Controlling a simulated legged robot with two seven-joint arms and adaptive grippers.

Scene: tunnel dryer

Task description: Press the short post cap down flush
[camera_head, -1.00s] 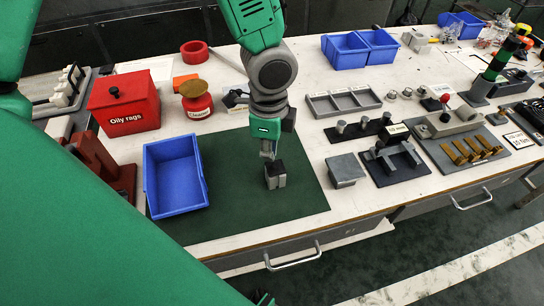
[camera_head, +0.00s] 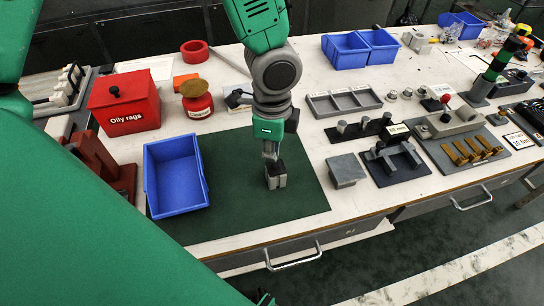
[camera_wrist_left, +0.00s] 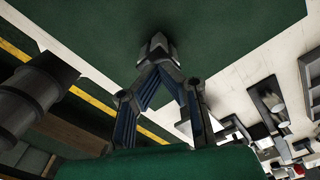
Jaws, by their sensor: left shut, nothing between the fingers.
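My left gripper (camera_head: 276,180) is shut and empty. It points down over the green mat (camera_head: 300,207), to the right of the blue bin. Its closed fingertips (camera_wrist_left: 157,48) also show in the left wrist view, with the mat beyond them. A dark bar with several short grey posts (camera_head: 363,123) stands to the right of the gripper, behind a small grey block. I cannot tell which post has the short cap, or whether a cap stands proud. The gripper is well apart from these posts. My right gripper is not in view.
An empty blue bin (camera_head: 204,186) stands on the mat's left side. A grey block (camera_head: 346,170) and a dark fixture (camera_head: 394,163) lie to its right. A red box (camera_head: 124,102) and grey tray (camera_head: 343,103) stand farther back. The mat's front part is clear.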

